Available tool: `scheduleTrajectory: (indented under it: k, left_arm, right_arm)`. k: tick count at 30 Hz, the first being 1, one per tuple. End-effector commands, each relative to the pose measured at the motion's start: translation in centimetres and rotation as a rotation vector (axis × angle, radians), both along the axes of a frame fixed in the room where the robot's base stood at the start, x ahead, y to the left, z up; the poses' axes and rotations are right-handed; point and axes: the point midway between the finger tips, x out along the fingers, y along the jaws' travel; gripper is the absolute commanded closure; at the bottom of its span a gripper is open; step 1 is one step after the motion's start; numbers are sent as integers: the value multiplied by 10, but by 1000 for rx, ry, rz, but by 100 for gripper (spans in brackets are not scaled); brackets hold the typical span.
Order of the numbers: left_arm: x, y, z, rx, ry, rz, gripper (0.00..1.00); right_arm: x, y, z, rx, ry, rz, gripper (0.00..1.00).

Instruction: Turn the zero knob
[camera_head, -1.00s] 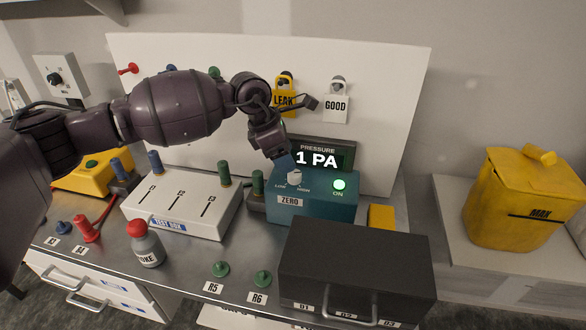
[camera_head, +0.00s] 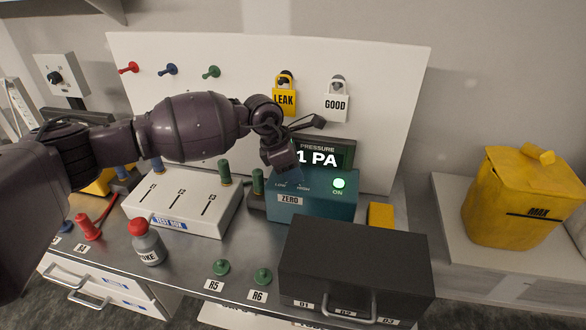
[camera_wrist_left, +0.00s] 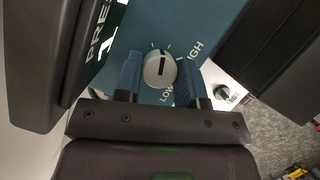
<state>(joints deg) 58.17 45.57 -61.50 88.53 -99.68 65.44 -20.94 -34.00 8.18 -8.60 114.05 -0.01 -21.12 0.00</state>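The teal pressure gauge box (camera_head: 315,208) stands on the bench, with a ZERO label (camera_head: 290,199), a lit green ON light (camera_head: 339,183) and a display (camera_head: 322,156) reading 1 PA. The zero knob (camera_wrist_left: 160,68) is a round silver dial with a dark slot, between LOW and HIGH marks. My left gripper (camera_head: 290,180) hides the knob in the head view. In the left wrist view my left gripper (camera_wrist_left: 159,80) has its two blue fingers apart, one on either side of the knob. Whether they touch it is unclear. My right gripper is not in view.
A black case (camera_head: 355,262) sits in front of the gauge box. A white test box (camera_head: 182,203) stands to its left and a yellow block (camera_head: 381,215) to its right. A white board (camera_head: 390,110) with hanging LEAK and GOOD tags rises behind.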

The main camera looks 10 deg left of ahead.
Motion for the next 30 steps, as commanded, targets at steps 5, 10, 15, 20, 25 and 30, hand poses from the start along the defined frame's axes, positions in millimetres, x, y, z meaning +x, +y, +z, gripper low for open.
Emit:
scheduleTrajectory:
  k: [5, 10, 15, 20, 25, 30]
  left_arm:
    - [0, 0, 0, 0, 0, 2, 88]
    - [-1, 0, -1, 0, -1, 58, 88]
    - [-1, 0, 0, 0, 0, 141, 88]
    - [-1, 0, 0, 0, -1, 176, 88]
    - [0, 0, 1, -1, -1, 178, 88]
    - [0, 0, 1, -1, 0, 178, 53]
  right_arm:
    - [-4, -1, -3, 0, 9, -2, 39]
    - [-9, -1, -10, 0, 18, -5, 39]
    - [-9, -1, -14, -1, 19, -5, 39]
    - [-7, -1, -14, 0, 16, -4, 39]
    - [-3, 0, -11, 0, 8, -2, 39]
    - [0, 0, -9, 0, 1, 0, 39]
